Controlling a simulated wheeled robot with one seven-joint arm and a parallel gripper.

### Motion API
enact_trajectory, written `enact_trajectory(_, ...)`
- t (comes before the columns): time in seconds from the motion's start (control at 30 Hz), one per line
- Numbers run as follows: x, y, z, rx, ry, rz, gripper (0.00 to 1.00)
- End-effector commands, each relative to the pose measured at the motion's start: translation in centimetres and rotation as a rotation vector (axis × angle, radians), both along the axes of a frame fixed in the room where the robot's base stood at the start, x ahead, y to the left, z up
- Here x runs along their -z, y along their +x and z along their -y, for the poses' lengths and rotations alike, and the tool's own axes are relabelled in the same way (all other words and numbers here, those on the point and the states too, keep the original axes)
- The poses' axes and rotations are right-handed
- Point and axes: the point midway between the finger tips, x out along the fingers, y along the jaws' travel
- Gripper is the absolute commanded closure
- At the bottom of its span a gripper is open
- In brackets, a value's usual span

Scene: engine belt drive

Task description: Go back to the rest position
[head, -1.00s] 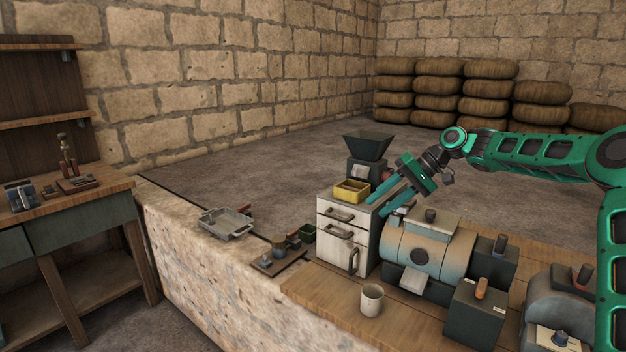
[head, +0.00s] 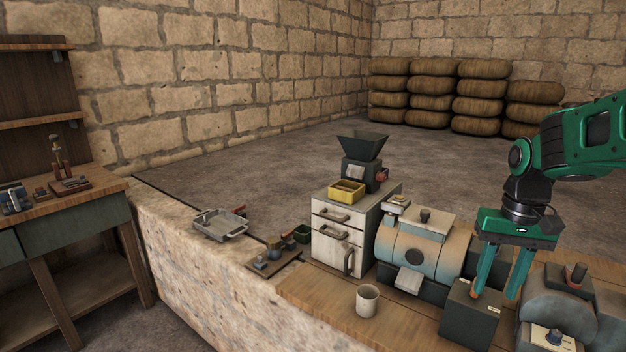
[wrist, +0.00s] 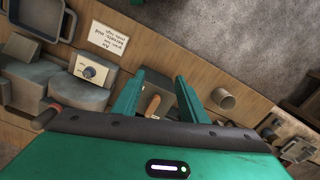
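My gripper (head: 494,295) points down at the right of the head view, its two teal fingers apart with nothing held between them. It hangs over or in front of a dark box (head: 467,318) that carries a lever. In the wrist view my gripper (wrist: 159,76) is also open, and the orange lever handle (wrist: 153,106) shows between the fingers. I cannot tell how far above the lever the fingertips are.
A blue-grey engine drum (head: 420,245), a white cabinet (head: 335,235) with a yellow bin (head: 346,191), and a white mug (head: 367,300) stand on the wooden bench. A grey machine (head: 558,310) is at the right. Floor behind the bench is clear up to the stacked sacks (head: 480,95).

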Motion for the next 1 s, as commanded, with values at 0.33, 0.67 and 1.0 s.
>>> enact_trajectory(0.33,1.3,-14.9,4.1,0.191,-0.046,0.009,0.61)
enact_trajectory(0.67,3.3,-20.7,4.5,0.257,-0.028,0.009,0.61)
enact_trajectory(1.0,3.3,-20.7,4.5,0.258,-0.028,0.008,0.61)
